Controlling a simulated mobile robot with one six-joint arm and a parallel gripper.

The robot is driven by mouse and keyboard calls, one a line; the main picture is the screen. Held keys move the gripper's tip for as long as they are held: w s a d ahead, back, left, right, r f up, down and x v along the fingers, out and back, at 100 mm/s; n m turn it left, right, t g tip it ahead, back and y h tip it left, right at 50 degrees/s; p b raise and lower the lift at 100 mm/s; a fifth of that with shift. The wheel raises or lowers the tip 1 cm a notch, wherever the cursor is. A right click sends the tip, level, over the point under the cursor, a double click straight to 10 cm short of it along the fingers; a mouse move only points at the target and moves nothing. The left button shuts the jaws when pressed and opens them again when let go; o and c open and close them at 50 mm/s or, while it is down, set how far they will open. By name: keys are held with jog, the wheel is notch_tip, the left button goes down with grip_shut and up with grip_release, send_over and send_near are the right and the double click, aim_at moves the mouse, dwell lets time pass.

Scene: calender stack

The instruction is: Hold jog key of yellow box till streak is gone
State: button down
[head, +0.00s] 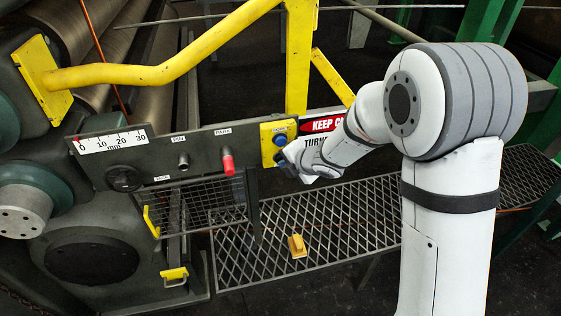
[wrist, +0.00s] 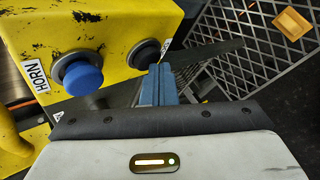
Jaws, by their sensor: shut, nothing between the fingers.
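The yellow box (head: 267,147) is mounted on the grey rail, and its worn yellow face fills the upper left of the wrist view (wrist: 110,20). It carries a blue button (wrist: 83,77) beside a HORN label, and a second key in a dark round collar (wrist: 146,54) with a mostly hidden white label. My gripper (head: 284,158) is at the box's lower right. In the wrist view its blue-grey fingers (wrist: 158,72) are together and empty, with tips overlapping the second key's lower right. I cannot tell whether they touch or press it. I cannot make out a streak.
A red knob (head: 228,163), a grey knob (head: 183,160) and a millimetre scale (head: 111,142) are on the rail left of the box. A yellow pipe (head: 160,73) runs above. A small orange-yellow block (head: 297,246) lies on the grating (head: 350,225) below. Large rolls (head: 60,30) stand upper left.

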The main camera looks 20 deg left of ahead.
jog(key=shift+s, duration=0.1)
jog(key=shift+s+d+b, duration=0.45)
jog(key=shift+s+b, duration=0.05)
jog(key=shift+s, duration=0.2)
jog(key=s+d, duration=0.1)
jog(key=s+b, duration=0.1)
jog(key=s, duration=0.1)
jog(key=s+d+b, duration=0.1)
jog(key=shift+s+d, duration=0.15)
jog(key=shift+d, duration=0.2)
dwell(0.4)
